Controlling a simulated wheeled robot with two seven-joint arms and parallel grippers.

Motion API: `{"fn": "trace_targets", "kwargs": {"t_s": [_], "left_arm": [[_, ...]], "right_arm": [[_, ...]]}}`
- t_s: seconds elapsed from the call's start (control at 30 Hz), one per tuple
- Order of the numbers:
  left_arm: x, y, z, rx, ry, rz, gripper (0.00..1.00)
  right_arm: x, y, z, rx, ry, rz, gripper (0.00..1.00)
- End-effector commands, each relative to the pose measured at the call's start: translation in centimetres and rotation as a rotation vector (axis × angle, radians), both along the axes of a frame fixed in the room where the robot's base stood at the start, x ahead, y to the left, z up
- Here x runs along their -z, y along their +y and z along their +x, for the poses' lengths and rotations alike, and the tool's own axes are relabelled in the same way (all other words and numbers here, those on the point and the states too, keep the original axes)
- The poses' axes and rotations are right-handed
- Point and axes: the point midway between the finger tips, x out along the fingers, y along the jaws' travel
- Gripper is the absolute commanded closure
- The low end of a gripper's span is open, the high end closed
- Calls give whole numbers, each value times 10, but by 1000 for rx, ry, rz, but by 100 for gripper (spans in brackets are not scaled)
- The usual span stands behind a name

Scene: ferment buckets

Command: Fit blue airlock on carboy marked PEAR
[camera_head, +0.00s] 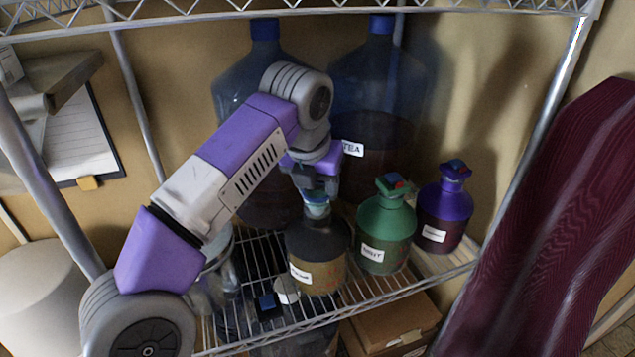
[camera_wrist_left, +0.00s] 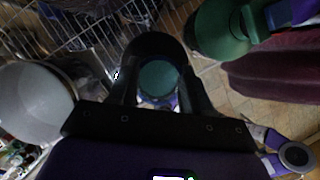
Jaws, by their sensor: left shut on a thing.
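My left gripper (camera_head: 318,188) points down over the neck of a dark carboy (camera_head: 318,242) on the wire shelf. It is shut on a pale blue piece, the blue airlock (camera_head: 317,209), which sits right at the carboy's mouth. I cannot tell whether it is seated or just above. In the left wrist view the airlock is a teal disc (camera_wrist_left: 158,78) between the fingers. The dark carboy stands upright; its white label (camera_head: 300,273) is too small to read surely, so I cannot confirm PEAR. My right gripper is not in view.
A green carboy (camera_head: 384,228) and a purple carboy (camera_head: 446,213), both topped, stand close on the right. Large blue jugs, one marked TEA (camera_head: 372,150), stand behind. A small blue piece (camera_head: 268,302) and a white piece (camera_head: 287,290) lie in front. A maroon curtain (camera_head: 545,220) hangs right.

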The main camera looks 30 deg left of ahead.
Motion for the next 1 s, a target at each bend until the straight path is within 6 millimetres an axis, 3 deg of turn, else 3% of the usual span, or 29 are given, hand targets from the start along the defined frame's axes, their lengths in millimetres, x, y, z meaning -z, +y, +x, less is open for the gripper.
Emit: {"fn": "trace_targets", "kwargs": {"t_s": [0.9,0.93,1.0], "left_arm": [[1,0,0,0,0,0,81],[1,0,0,0,0,0,47],[1,0,0,0,0,0,36]], "right_arm": [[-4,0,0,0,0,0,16],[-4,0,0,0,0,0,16],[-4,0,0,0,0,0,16]]}}
